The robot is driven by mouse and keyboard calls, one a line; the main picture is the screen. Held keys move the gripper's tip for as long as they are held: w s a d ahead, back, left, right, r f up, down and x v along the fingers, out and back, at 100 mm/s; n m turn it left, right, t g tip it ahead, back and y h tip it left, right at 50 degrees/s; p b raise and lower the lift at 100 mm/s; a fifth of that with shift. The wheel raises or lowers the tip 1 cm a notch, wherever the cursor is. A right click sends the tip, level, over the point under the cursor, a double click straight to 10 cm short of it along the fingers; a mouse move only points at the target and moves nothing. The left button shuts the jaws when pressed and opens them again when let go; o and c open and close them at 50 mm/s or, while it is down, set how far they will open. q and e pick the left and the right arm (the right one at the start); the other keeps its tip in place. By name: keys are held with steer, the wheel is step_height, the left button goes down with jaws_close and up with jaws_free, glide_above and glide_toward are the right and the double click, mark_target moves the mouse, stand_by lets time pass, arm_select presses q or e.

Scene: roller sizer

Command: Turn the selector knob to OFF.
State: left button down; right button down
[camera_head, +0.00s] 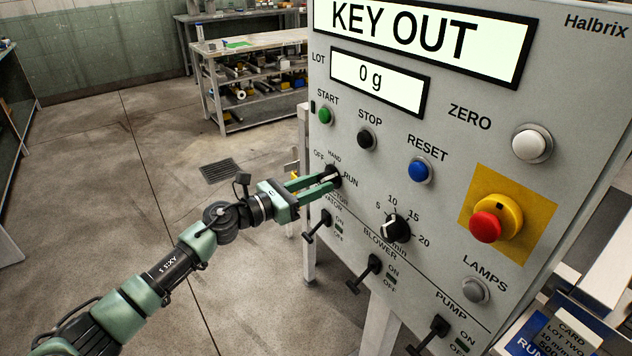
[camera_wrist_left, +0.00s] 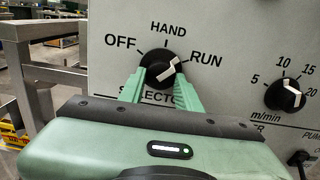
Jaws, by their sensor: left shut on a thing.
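The selector knob (camera_wrist_left: 160,70) is a round black knob with a white pointer bar on the grey panel. Around it are the labels OFF at left, HAND at the top and RUN at right. The pointer bar slants up to the right, toward RUN. In the head view the knob (camera_head: 334,174) is partly hidden behind my green fingers. My left gripper (camera_head: 325,182) reaches it from the left and is shut on it. In the wrist view the left gripper's fingers (camera_wrist_left: 160,88) sit at the knob's lower left and lower right. My right gripper is not in view.
The dial marked 5 to 20 (camera_head: 397,228) is right of the selector. Green START (camera_head: 325,115), black STOP (camera_head: 367,138) and blue RESET (camera_head: 419,170) buttons are above. A red emergency button (camera_head: 486,226) is further right. Black toggles (camera_head: 318,226) are below. The display (camera_head: 420,35) reads KEY OUT.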

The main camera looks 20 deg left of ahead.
arm_select(q)
steer(key=n+p, duration=0.2)
steer(key=n, duration=0.3)
steer(key=shift+d+r+n+p, duration=0.1)
steer(key=shift+n+p, duration=0.2)
steer(key=n+p, duration=0.2)
steer(key=n, duration=0.2)
steer(key=shift+s, duration=0.1)
steer(key=n+p, duration=0.3)
steer(key=n, duration=0.3)
steer(key=shift+r, duration=0.1)
steer(key=shift+n+p, duration=1.3)
steer(key=shift+n, duration=1.2)
steer(key=c, duration=1)
jaws_free()
